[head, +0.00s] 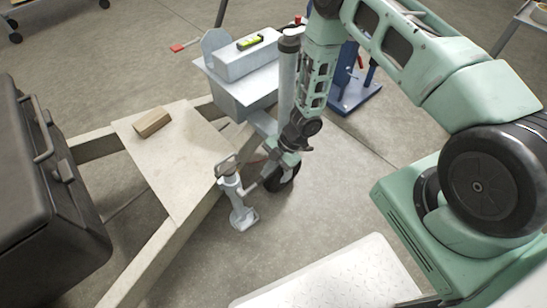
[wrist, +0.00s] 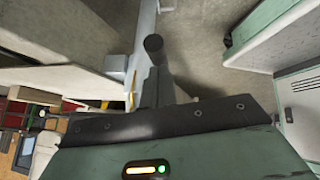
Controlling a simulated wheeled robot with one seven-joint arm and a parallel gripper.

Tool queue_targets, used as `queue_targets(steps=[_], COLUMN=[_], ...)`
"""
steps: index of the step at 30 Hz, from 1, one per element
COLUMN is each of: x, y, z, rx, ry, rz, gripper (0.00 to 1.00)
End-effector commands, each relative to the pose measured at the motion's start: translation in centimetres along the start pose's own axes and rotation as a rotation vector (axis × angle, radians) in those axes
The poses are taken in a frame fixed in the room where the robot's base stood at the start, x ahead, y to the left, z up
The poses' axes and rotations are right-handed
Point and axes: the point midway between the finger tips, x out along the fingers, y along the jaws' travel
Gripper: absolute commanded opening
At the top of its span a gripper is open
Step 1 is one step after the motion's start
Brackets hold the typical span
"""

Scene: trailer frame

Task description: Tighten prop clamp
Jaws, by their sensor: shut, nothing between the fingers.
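The grey prop stand (head: 236,198) stands beside the trailer's frame rail in the head view, upright with its flat foot (head: 243,219) low over the floor. A clamp collar with a looped top (head: 226,167) sits at its upper end. My gripper (head: 277,160) points down just right of the prop, above the jockey wheel (head: 284,180). In the wrist view my gripper (wrist: 165,85) is shut and empty. A dark rounded bar end (wrist: 153,44) stands close in front of it, near a pale tube (wrist: 145,22). I cannot tell whether they touch.
The trailer frame (head: 160,246) carries a board with a wooden block (head: 152,122). A dark case (head: 45,190) stands at left. A grey box with a level (head: 250,42) and a blue stand (head: 352,95) are behind.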

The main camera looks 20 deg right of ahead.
Motion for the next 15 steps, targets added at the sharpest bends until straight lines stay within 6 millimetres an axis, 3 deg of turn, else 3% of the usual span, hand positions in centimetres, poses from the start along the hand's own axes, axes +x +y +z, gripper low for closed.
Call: queue_targets(steps=[15], x=[4.8], y=[-0.9], z=[3.4], rx=[0.0], ry=[-0.004], rz=[-0.001], gripper=[0.0])
